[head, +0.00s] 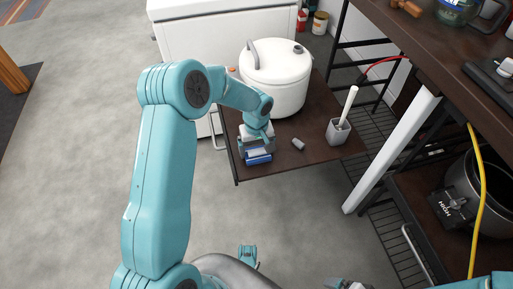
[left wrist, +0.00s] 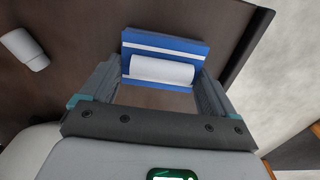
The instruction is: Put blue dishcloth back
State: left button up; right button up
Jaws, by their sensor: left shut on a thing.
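The blue dishcloth (head: 258,157) is a folded blue bundle with white stripes, near the front left edge of the dark brown shelf board (head: 315,157). My left gripper (head: 256,147) reaches down over it and is shut on it. In the left wrist view the blue dishcloth (left wrist: 165,45) sits between the two fingers of my left gripper (left wrist: 160,72), with a white rolled part facing the camera. I cannot tell whether the cloth touches the board. A grey part at the bottom edge of the head view may be my right gripper (head: 347,284); it is mostly cut off.
A white rice-cooker-like pot (head: 275,75) stands behind my left gripper. A small grey cylinder (head: 298,144) lies to the right, and a grey cup holding a white-handled brush (head: 338,131) stands farther right. A white upright post (head: 392,150) is beyond. Open floor lies left.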

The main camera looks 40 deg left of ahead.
pick_arm(q)
jog(key=o, duration=0.8)
jog(key=shift+f, duration=0.1)
jog(key=shift+o, duration=0.2)
jog(key=shift+r, duration=0.2)
notch_tip(320, 180, up, 12)
jog(key=p, duration=0.5)
jog(key=s+d+f+m+h, duration=0.3)
jog(key=s+d+f+m, duration=0.35)
jog(key=d+f, duration=0.65)
jog(key=s+d+f, duration=0.2)
jog(key=s+d, duration=0.1)
jog(key=s, duration=0.4)
jog(key=s+d+f+m+h, duration=0.1)
jog(key=s+d+f, duration=0.2)
jog(key=s, duration=0.5)
jog(key=shift+s+d, duration=0.15)
jog(key=shift+d, duration=0.05)
jog(key=shift+m, duration=0.25)
notch_tip(320, 180, up, 25)
jog(key=p, duration=2.4)
jog(key=shift+f, duration=0.2)
